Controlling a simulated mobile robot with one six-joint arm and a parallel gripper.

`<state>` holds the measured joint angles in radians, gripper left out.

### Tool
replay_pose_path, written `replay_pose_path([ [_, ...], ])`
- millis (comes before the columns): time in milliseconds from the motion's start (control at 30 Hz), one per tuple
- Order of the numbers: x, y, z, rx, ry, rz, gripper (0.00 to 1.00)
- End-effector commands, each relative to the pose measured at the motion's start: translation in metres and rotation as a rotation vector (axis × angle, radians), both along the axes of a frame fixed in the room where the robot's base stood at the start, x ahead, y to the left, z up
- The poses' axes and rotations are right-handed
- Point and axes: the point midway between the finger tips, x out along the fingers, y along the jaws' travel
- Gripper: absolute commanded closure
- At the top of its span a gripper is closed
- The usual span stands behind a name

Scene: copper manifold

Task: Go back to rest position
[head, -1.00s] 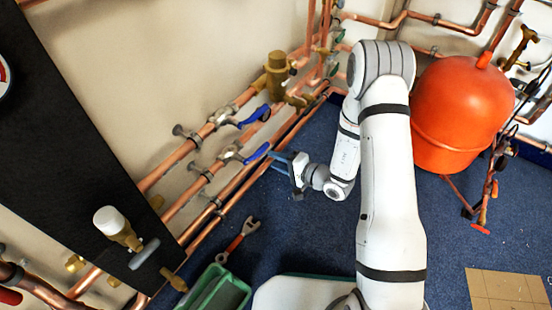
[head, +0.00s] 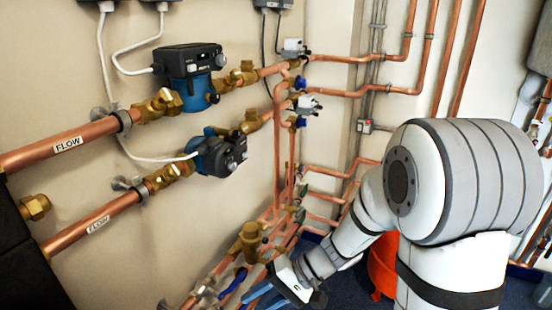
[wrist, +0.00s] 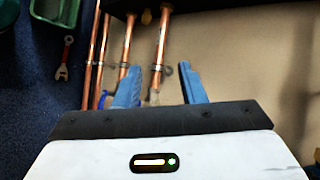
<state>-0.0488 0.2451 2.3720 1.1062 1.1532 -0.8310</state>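My gripper (wrist: 158,88) shows in the wrist view with its two blue fingers spread apart and nothing between them. Copper pipes and the wall lie beyond the fingers. In the head view my gripper (head: 262,296) is at the bottom centre, in front of the lower pipes and close to a blue-handled valve (head: 232,285). My white arm fills the right side of that view, and its fingertips are only partly seen there.
Two blue pumps, an upper one (head: 190,78) and a lower one (head: 217,153), sit on flow pipes along the wall. An orange tank (head: 382,266) stands partly behind my arm. A wrench (wrist: 65,62) and green tray (wrist: 56,10) lie on the blue floor.

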Motion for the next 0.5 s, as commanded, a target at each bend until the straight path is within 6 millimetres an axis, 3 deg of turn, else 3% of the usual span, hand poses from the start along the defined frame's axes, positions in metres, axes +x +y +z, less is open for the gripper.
replay_pose_path([
  [33,-0.011,-0.011,0.039,-0.066,-0.020,0.022,0.63],
  [200,-0.040,-0.055,0.103,-0.324,-0.079,0.054,0.63],
  [500,-0.064,-0.142,0.213,-0.765,-0.276,-0.052,0.63],
])
